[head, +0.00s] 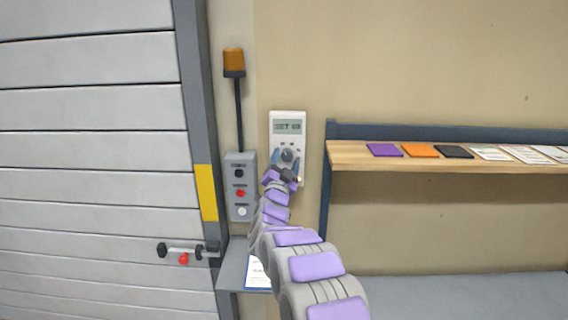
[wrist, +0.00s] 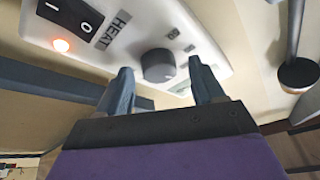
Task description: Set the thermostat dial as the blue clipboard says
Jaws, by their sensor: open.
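The white thermostat (head: 288,118) is on the wall. Its small display reads "SET" and digits too small to read surely. Its round dark dial (head: 287,154) also shows in the wrist view (wrist: 158,65). My gripper (wrist: 164,82) is open, with one finger to each side of the dial; I cannot tell whether either touches it. In the head view my gripper (head: 287,163) is at the thermostat's lower half and hides part of it. The blue clipboard (head: 257,286) lies on a low grey ledge, partly hidden by my arm; its writing is unreadable.
A grey button box (head: 240,157) with an orange beacon (head: 234,60) is just left of the thermostat. A wooden shelf (head: 360,160) with coloured pads and papers is at right. The wrist view shows a rocker switch (wrist: 72,14), a "HEAT" label and a glowing orange light (wrist: 61,45).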

